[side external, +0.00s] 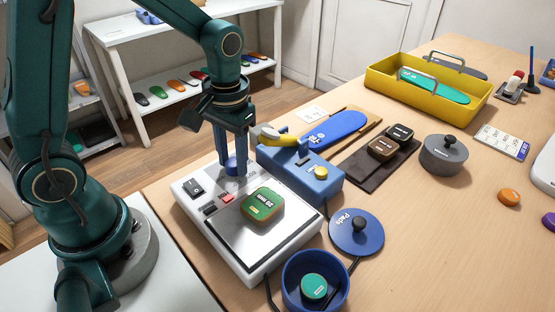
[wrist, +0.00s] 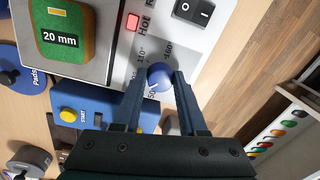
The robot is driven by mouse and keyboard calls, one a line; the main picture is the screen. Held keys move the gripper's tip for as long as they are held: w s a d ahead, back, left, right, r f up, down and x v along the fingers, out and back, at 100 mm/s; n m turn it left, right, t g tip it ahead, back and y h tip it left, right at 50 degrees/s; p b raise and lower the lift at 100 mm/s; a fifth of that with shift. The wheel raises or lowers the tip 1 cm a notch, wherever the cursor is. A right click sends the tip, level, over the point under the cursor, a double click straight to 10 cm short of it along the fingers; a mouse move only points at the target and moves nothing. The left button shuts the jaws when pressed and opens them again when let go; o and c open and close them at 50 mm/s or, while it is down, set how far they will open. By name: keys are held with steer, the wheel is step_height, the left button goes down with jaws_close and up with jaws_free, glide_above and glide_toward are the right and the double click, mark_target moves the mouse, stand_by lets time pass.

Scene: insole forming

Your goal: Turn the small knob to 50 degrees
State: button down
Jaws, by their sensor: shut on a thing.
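The small knob (wrist: 159,74) is blue and round, on the white heating unit (side external: 265,262). In the side view the knob (side external: 231,165) is partly hidden by my fingers. My gripper (wrist: 162,82) is shut on the knob, one finger on each side, and comes down on it from above in the side view (side external: 231,160). In the wrist view the knob's white mark lies at its lower left edge, near a label that reads about "50". Labels near 110° and 160° also show; part of the scale is hidden by the knob and fingers.
A red lit button (wrist: 132,22) marked "Hot" and a black rocker switch (wrist: 194,10) sit close to the knob. A green-topped "20 mm" block (side external: 263,205) rests on the plate. A blue box (side external: 318,188) with a yellow button stands right beside the unit.

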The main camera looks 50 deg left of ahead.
mark_target(235, 162)
steer(key=n, duration=0.4)
steer(key=shift+n, duration=0.3)
steer(key=shift+w+n, duration=0.1)
steer(key=shift+n, duration=1.8)
steer(key=shift+c, duration=2.3)
jaws_free()
steer(key=shift+r, duration=0.15)
steer(key=shift+w+d+r, duration=0.1)
steer(key=shift+r, duration=2.35)
